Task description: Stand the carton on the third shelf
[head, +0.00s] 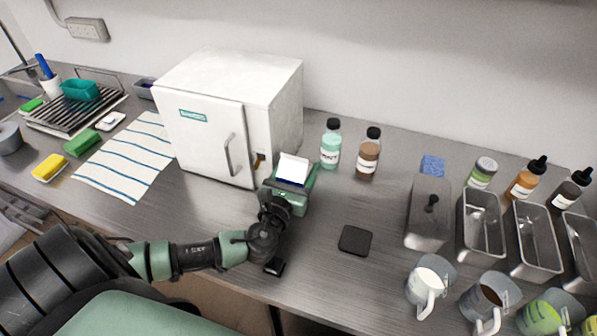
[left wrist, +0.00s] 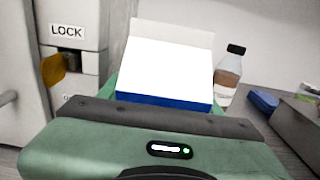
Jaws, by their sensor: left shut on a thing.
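A white carton with a dark blue lower band (head: 292,169) is in my left gripper (head: 290,184), just right of the freezer's front corner. In the left wrist view the carton (left wrist: 165,68) stands up beyond the green gripper body (left wrist: 160,150), which hides its lower part and the fingertips. The small white freezer (head: 205,125) stands against the wall. Its door looks shut, with a grey handle (head: 231,155). An orange lever (left wrist: 53,68) sits below a LOCK label (left wrist: 68,31) on the panel beside the door. No shelf shows. My right gripper is out of view.
A mint bottle (head: 331,148) and a brown bottle (head: 368,155) stand right of the freezer. A black square pad (head: 355,240) lies on the counter. Steel pans (head: 480,225) and jugs (head: 428,285) fill the right. A striped towel (head: 130,160) lies left. The middle counter is mostly clear.

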